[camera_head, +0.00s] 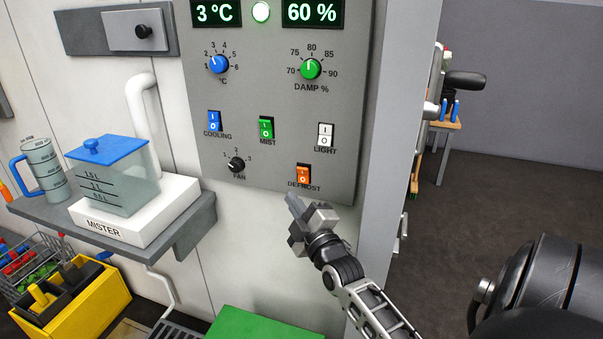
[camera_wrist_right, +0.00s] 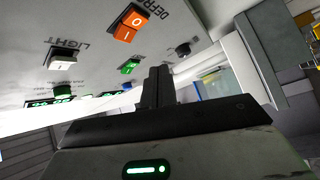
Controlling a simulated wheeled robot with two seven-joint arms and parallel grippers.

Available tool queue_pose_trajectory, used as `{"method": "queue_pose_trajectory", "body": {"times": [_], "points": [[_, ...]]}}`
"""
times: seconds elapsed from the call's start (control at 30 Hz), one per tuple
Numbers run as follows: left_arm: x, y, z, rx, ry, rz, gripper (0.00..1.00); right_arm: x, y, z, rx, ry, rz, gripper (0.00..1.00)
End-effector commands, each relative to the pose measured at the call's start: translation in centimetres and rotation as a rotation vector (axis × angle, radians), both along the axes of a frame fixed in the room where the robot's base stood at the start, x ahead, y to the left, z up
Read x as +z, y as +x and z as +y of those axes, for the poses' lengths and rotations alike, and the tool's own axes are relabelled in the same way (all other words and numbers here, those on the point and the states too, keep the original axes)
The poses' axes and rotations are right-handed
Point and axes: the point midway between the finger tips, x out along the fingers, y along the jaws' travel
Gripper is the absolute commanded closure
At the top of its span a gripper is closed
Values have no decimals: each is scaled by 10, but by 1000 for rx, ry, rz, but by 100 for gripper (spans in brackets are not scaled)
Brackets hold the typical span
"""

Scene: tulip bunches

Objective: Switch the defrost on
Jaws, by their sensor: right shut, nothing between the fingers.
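The defrost switch is an orange rocker (camera_head: 303,174) low on the grey control panel (camera_head: 340,100), above the label DEFROST. It also shows in the right wrist view (camera_wrist_right: 131,22), with its I and O marks. My right gripper (camera_head: 292,200) is just below the switch in the head view, its fingers closed together and empty. In the right wrist view the shut fingers (camera_wrist_right: 158,82) point toward the panel, with a gap in the picture between tips and switch. I cannot tell whether they touch the panel. My left gripper is not in view.
Also on the panel are a blue cooling switch (camera_head: 214,121), a green mist switch (camera_head: 266,129), a white light switch (camera_head: 325,135) and a black fan knob (camera_head: 236,165). A mister (camera_head: 140,215) stands on a shelf at left. A green surface (camera_head: 262,325) lies below the panel.

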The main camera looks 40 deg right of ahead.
Motion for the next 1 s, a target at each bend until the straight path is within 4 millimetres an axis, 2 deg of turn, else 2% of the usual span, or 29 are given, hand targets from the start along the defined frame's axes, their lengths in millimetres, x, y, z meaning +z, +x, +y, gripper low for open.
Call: {"method": "queue_pose_trajectory", "body": {"times": [0.2,0.4,1.0], "points": [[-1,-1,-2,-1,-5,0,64,11,13,-24,0,-3,0,100],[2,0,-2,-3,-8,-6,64,16,19,-36,0,0,1,100],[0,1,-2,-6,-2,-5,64,17,20,-39,0,0,1,100]]}}
